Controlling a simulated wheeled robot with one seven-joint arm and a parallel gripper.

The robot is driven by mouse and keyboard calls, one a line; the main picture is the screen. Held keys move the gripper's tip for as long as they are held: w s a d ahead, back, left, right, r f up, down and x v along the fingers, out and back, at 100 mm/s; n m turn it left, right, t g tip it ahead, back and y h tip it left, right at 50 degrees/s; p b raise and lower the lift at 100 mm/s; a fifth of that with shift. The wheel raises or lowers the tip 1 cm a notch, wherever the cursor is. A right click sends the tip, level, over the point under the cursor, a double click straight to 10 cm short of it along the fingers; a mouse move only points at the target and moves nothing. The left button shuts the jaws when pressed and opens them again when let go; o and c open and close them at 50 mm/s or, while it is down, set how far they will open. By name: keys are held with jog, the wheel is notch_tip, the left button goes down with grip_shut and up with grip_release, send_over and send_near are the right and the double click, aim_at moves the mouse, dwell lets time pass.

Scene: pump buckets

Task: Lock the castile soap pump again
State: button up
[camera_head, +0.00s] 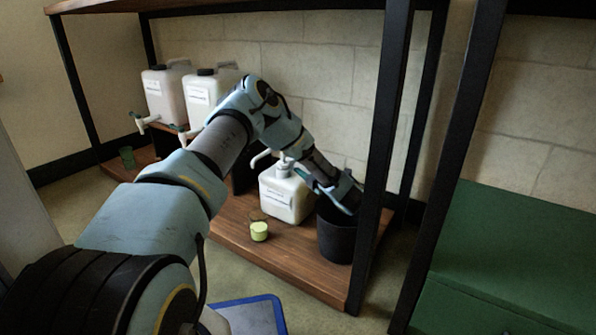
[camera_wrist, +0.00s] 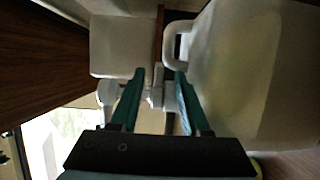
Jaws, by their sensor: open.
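In the head view, a white pump bottle (camera_head: 285,190) with a label too small to read stands on the wooden shelf, its spout pointing left. I cannot tell whether its pump head is locked. In the wrist view, the two green fingers of my gripper (camera_wrist: 160,76) are apart. A small white nozzle-like part (camera_wrist: 155,92) shows between them in line of sight; contact is not clear. A large pale container (camera_wrist: 250,70) fills the right side.
Two white jugs with black caps and taps, one on the left (camera_head: 165,95) and one nearer the middle (camera_head: 203,97), stand on a raised part. A yellow-green cup (camera_head: 259,231) sits before the pump bottle. A black shelf post (camera_head: 380,150) stands close right of the bucket.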

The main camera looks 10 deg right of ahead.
jog(key=shift+w+a+r, duration=0.1)
jog(key=shift+w+a, duration=0.15)
jog(key=shift+w, duration=0.4)
grip_shut()
